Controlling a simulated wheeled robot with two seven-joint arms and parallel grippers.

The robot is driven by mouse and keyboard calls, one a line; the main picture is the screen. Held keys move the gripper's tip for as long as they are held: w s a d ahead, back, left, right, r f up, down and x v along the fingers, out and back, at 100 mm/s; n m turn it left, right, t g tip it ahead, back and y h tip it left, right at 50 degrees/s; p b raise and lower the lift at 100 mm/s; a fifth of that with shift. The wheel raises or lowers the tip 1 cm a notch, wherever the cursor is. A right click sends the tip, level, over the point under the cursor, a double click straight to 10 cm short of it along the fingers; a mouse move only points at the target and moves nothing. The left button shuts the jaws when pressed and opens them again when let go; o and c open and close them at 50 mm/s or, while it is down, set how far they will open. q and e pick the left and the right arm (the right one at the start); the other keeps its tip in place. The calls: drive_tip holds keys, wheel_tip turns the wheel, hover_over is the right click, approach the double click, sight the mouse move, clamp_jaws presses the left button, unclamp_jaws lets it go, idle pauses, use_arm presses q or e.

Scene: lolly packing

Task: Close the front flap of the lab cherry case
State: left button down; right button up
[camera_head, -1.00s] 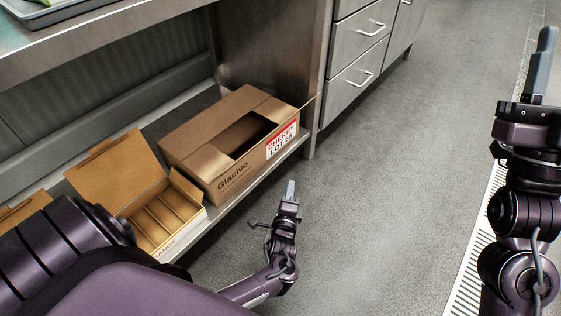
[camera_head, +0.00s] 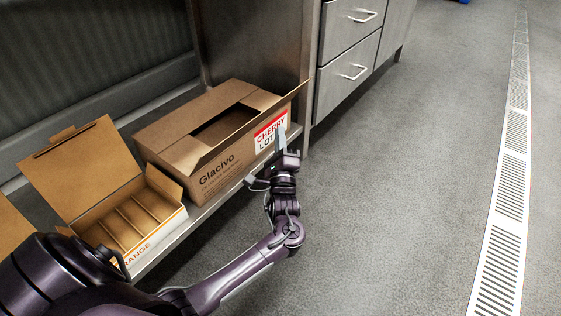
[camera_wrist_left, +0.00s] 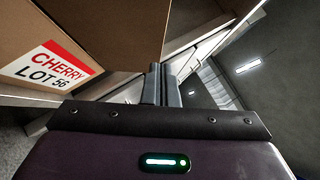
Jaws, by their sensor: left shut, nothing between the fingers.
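The cherry case is a brown carton (camera_head: 222,175) marked "Glacivo", with a red and white CHERRY LOT label (camera_head: 263,139), on the low shelf. Its top shows a dark central opening with flaps folded in around it. The front flap (camera_head: 257,117) stands out along the front top edge, seen almost edge-on. My left gripper (camera_head: 281,138) is shut and empty, in front of the case's right end, overlapping the label. In the left wrist view the shut fingers (camera_wrist_left: 161,84) point towards the brown cardboard (camera_wrist_left: 105,25), with the label at left. Contact cannot be told. My right gripper is out of view.
An open carton (camera_head: 85,180) with dividers and an orange label stands left of the case, its lid raised. Part of another carton shows at the far left. A steel panel (camera_head: 250,50) and drawers (camera_head: 345,75) stand behind and right. The floor (camera_head: 400,180) is clear.

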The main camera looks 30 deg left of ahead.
sight(269, 108)
use_arm(q)
drive_tip(key=shift+w+a+r+b, duration=0.2)
drive_tip(key=shift+a+r+b, duration=0.1)
drive_tip(key=shift+a+r, duration=0.25)
drive_tip(key=shift+w+a+r+b, duration=0.2)
drive_tip(key=shift+a+r+b, duration=0.2)
drive_tip(key=shift+a, duration=0.35)
drive_tip(key=shift+w+a+r+b, duration=0.25)
drive_tip(key=shift+a+r, duration=0.2)
drive_tip(key=shift+a, duration=0.2)
